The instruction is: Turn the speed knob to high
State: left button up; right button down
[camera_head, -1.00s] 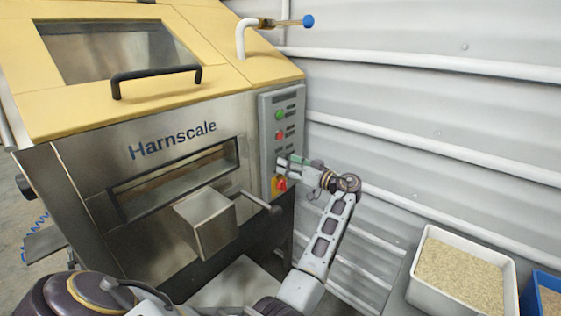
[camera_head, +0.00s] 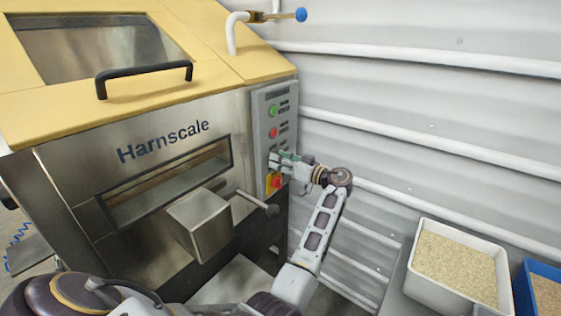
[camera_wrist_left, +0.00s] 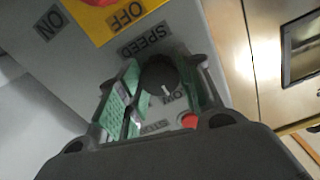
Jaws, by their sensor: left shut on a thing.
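The black speed knob (camera_wrist_left: 158,75) sits on the grey control panel, under the SPEED label, with the text upside down in the wrist view. Its white pointer line is directed toward the LOW label (camera_wrist_left: 174,99). My left gripper (camera_wrist_left: 163,88) has its green-padded fingers on both sides of the knob and is shut on it. In the head view my left gripper (camera_head: 275,162) is at the panel (camera_head: 261,108), between the red button and the yellow-red switch, and hides the knob. My right gripper is in neither view.
The red-on-yellow ON/OFF switch (camera_head: 274,183) lies just below my left gripper. A red button (camera_head: 272,133) and a green button (camera_head: 272,111) are above it. A handle with a dark ball end (camera_head: 271,210) juts out nearby. A white bin of grain (camera_head: 458,266) stands at right.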

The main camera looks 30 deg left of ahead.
pick_arm(q)
jog(key=c, duration=0.3)
